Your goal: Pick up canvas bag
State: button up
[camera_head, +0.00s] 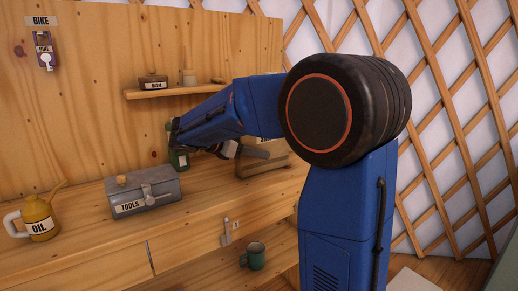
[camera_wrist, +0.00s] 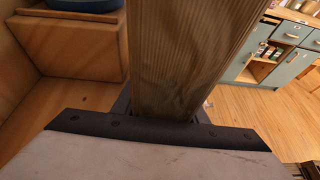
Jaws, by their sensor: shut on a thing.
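No canvas bag can be made out in either view. In the wrist view my gripper (camera_wrist: 165,112) is shut on a grained wooden bar (camera_wrist: 190,50), which fills the middle of that picture. What the bar belongs to cannot be told. A wooden box-like thing (camera_head: 264,166) stands on the bench beside my gripper, partly covered by it.
A small shelf (camera_head: 172,91) is above. A green mug (camera_head: 253,258) sits lower. Blue-green cabinets (camera_wrist: 286,55) and bare floor (camera_wrist: 280,115) are at right in the wrist view.

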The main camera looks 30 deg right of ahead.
notch_tip(320, 180, up, 10)
dwell(0.5)
jog(key=shift+s+f, duration=0.1)
jog(key=shift+s, duration=0.05)
dwell(0.4)
